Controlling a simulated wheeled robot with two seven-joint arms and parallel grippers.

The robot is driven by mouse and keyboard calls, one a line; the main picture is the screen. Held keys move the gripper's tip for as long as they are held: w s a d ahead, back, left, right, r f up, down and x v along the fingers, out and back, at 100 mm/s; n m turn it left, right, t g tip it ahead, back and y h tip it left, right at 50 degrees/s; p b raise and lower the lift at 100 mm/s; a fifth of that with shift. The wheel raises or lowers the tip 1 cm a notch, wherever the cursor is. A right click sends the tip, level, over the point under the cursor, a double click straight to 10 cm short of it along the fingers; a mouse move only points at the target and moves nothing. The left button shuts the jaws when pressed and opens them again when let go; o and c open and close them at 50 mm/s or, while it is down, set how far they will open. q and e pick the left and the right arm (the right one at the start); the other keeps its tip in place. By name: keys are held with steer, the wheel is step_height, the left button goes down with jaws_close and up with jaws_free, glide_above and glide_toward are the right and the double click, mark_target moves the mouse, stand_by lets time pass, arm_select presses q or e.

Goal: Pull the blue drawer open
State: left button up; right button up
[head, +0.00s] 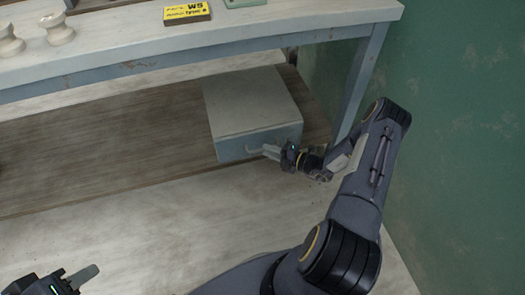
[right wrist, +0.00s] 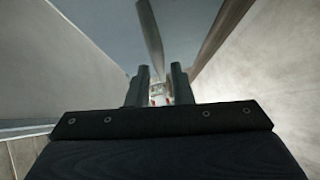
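The blue drawer (head: 262,142) is the pale blue front of a small grey-topped box under the bench. It looks shut, flush with the box. A light curved handle (head: 250,151) is on its front. My right gripper (head: 270,152) is at the handle's right end. In the right wrist view its two fingers (right wrist: 161,84) stand apart, with a grey bar (right wrist: 152,30), seemingly the handle, running towards the gap between them. I see no clear contact.
The box stands on a brown wooden shelf (head: 120,145) below a pale bench top (head: 270,18). A bench leg (head: 362,75) and a green wall (head: 455,120) are to the right. The floor in front is clear.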

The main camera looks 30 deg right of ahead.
steer(key=shift+b+x, duration=0.3)
steer(key=shift+x, duration=1.3)
steer(key=shift+c, duration=0.4)
jaws_close()
